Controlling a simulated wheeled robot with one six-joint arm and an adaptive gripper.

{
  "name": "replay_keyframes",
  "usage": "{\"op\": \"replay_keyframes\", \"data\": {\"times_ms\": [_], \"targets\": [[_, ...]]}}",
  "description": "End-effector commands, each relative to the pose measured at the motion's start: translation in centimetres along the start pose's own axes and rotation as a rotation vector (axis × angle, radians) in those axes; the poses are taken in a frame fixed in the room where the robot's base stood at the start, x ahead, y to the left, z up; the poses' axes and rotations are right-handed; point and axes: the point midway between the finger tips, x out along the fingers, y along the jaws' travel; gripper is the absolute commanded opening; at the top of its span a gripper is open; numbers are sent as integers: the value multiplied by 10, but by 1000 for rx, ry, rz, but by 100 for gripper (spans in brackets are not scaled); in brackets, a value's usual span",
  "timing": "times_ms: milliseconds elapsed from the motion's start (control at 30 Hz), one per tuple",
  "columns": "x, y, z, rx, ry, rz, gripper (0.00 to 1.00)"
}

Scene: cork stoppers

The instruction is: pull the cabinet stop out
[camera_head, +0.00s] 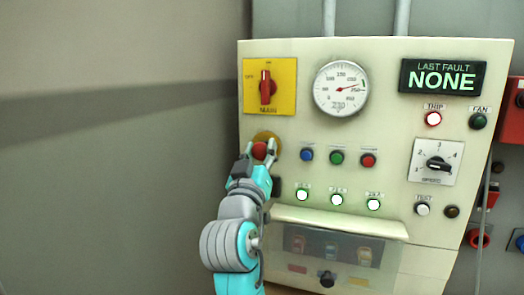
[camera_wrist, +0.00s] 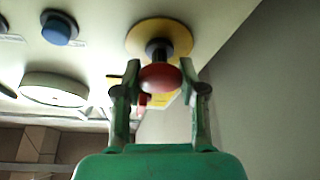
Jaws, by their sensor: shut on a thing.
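In the wrist view my gripper (camera_wrist: 160,88) is shut on the button. I cannot tell how far out the button sits.
Above is the red MAIN switch (camera_head: 267,87) on a yellow plate. To the right are blue (camera_head: 307,155), green and red buttons and several lit white lamps. A clear cover (camera_head: 330,258) with a dark knob juts out below. The wall to the left is bare.

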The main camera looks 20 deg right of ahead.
Motion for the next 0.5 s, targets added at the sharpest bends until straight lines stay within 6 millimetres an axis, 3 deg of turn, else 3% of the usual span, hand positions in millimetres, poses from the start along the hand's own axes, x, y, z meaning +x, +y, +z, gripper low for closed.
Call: {"op": "replay_keyframes", "data": {"times_ms": [133,167,233,500], "targets": [[-2,-1,1,0,-2,-1,0],[-2,-1,1,0,-2,-1,48],[-2,0,1,0,-1,-1,65],[-1,0,0,0,-1,-1,67]]}}
